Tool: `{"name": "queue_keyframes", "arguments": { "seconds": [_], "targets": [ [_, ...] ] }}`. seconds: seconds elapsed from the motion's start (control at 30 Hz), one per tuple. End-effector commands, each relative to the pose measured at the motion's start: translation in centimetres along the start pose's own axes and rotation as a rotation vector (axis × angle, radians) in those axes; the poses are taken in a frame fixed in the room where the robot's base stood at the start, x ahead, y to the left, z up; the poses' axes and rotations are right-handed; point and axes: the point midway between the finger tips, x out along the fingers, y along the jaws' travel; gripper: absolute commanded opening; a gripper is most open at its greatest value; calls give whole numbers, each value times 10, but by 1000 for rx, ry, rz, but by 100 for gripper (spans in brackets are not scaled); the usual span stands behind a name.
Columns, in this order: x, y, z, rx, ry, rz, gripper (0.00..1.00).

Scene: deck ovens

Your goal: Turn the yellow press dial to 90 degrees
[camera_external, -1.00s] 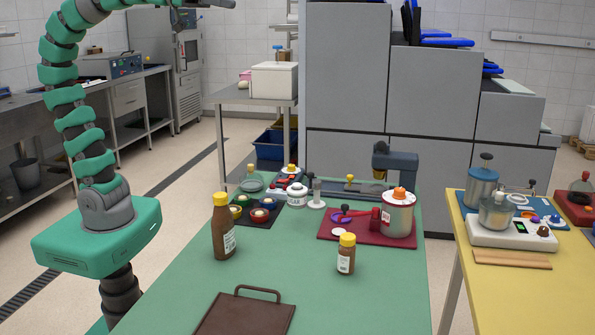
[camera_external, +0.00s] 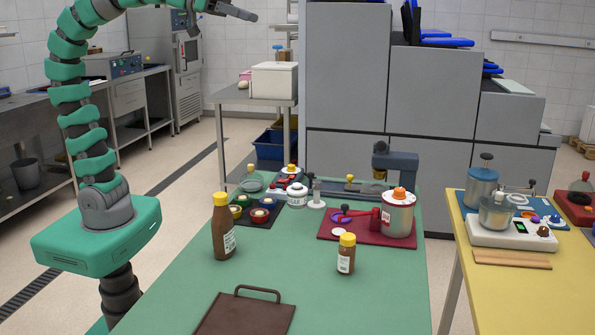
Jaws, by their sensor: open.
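My gripper (camera_external: 243,13) is at the top of the view, high above the far end of the green table and pointing right. It is open and empty, and touches nothing. A dark grey-blue press (camera_external: 396,163) stands at the far right of the green table. Other small yellow knobs stand nearby, one on a grey plate (camera_external: 350,179) and one on a red-and-white device (camera_external: 291,168). The dial's angle is too small to read.
The green table (camera_external: 330,300) also holds a brown bottle (camera_external: 224,235), a smaller yellow-capped bottle (camera_external: 346,256), a brown tray (camera_external: 240,318) and a pot (camera_external: 397,217) on a red board (camera_external: 335,232). A yellow table (camera_external: 540,300) with devices stands at right.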

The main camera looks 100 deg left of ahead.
Motion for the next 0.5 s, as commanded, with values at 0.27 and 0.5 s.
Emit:
{"name": "queue_keyframes", "arguments": {
  "seconds": [0.27, 0.5],
  "targets": [
    [83, -77, 32, -211, -222, -146, 52],
    [135, -153, 76, -413, -398, -288, 52]
  ]
}}
